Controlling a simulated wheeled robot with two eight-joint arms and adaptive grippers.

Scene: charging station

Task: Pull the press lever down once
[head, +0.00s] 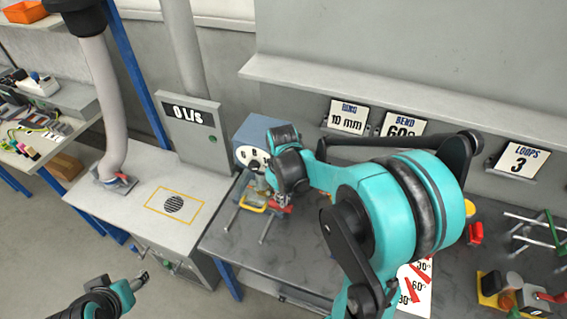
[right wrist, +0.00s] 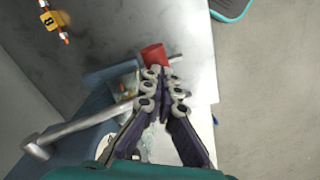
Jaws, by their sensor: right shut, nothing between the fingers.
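A blue-bodied machine (head: 252,138), which looks like the press, stands at the left end of the grey workbench, partly hidden behind my right wrist. In the right wrist view, a grey metal bar (right wrist: 80,123) with a thick rounded end slants behind my fingers; it appears to be the lever. A red piece (right wrist: 154,54) sits just beyond my fingertips.
The workbench (head: 225,238) carries metal stands (head: 535,235) and red parts at the right. A white angle card (head: 414,290) lies near its front. A grey cabinet with a "0 L/s" box (head: 193,124) and a hose (head: 107,100) stands left. Floor is clear in front.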

